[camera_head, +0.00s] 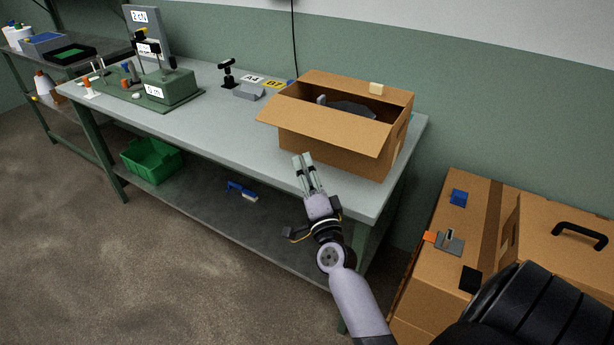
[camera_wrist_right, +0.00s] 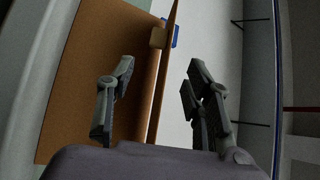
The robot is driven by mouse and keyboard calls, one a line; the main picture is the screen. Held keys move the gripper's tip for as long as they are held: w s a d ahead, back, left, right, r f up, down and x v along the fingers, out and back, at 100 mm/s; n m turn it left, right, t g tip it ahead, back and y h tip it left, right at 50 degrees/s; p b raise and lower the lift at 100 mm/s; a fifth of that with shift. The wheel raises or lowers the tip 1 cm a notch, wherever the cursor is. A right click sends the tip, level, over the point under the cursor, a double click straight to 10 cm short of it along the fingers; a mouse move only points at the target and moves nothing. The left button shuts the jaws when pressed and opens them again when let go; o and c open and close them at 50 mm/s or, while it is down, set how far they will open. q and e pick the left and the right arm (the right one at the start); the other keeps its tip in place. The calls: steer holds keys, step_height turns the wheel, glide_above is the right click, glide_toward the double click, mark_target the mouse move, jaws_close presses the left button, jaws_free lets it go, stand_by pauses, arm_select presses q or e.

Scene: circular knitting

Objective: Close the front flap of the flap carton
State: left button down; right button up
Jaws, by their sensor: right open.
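The flap carton (camera_head: 335,155) stands at the right end of the workbench, its top partly open. A dark grey item shows inside it. Its front flap (camera_head: 325,118) sticks out toward me over the front wall. My right gripper (camera_head: 303,160) is open in front of the carton's front wall, near the bench's front edge and below the flap. In the right wrist view, the open fingers (camera_wrist_right: 155,100) stand either side of a brown panel edge (camera_wrist_right: 163,75); I cannot tell whether they touch it. My left gripper is not in view.
The workbench (camera_head: 235,130) holds a green fixture (camera_head: 172,86), a small black stand (camera_head: 227,75) and a grey block (camera_head: 249,92). A green crate (camera_head: 150,160) sits on the lower shelf. Another carton (camera_head: 440,290) stands at the right with small items on top.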

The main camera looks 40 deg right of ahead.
steer(key=shift+s+f, duration=0.1)
steer(key=shift+s, duration=0.2)
stand_by(0.4)
